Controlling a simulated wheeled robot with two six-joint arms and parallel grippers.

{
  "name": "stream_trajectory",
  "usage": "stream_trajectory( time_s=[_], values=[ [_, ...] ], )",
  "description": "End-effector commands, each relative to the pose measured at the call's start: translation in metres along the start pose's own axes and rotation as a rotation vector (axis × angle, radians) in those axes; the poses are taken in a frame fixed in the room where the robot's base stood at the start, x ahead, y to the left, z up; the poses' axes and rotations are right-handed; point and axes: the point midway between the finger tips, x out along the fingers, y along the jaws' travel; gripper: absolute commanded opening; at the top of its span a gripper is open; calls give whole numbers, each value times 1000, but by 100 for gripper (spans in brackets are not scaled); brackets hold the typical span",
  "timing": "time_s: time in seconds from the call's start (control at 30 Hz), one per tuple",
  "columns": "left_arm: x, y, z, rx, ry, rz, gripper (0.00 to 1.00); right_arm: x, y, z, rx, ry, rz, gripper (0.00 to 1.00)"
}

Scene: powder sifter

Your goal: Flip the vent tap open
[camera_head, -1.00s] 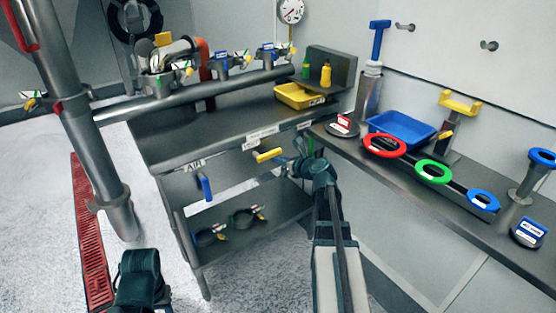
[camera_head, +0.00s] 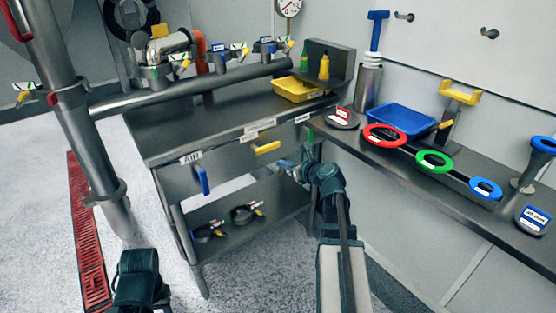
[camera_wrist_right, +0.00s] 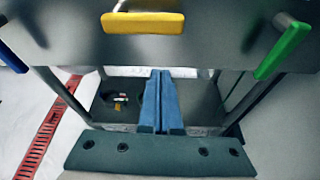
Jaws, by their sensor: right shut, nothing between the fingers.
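Several lever taps sit along the front edge of the steel bench. A yellow lever (camera_head: 266,148) lies about level along the edge; it also shows at the top of the right wrist view (camera_wrist_right: 143,22). A blue lever (camera_head: 201,180) hangs down to its left, below a label reading AIR. A green lever (camera_wrist_right: 285,48) slants at the right of the wrist view. I cannot read which label says vent. My right gripper (camera_head: 284,164) is shut and empty, just below and right of the yellow lever, apart from it. Its blue fingers (camera_wrist_right: 160,100) are together. My left gripper is out of view.
A lower shelf (camera_head: 265,205) with clamp rings is under the bench. The right counter holds a blue tray (camera_head: 400,119) and red, green and blue rings. A yellow tray (camera_head: 292,92) stands on the bench. Open floor lies left of the bench.

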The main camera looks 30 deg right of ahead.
Motion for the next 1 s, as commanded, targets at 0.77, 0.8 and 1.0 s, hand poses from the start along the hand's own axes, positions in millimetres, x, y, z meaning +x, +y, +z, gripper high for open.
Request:
stream_trajectory(
  time_s=[0.77, 0.8, 1.0],
  values=[
    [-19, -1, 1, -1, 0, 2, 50, -59, 3, -1, -1, 1, 2, 0],
    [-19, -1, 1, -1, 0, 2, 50, -59, 3, -1, -1, 1, 2, 0],
    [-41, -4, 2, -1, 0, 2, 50, -51, 43, 8, -163, 62, 80, 0]
  ],
)
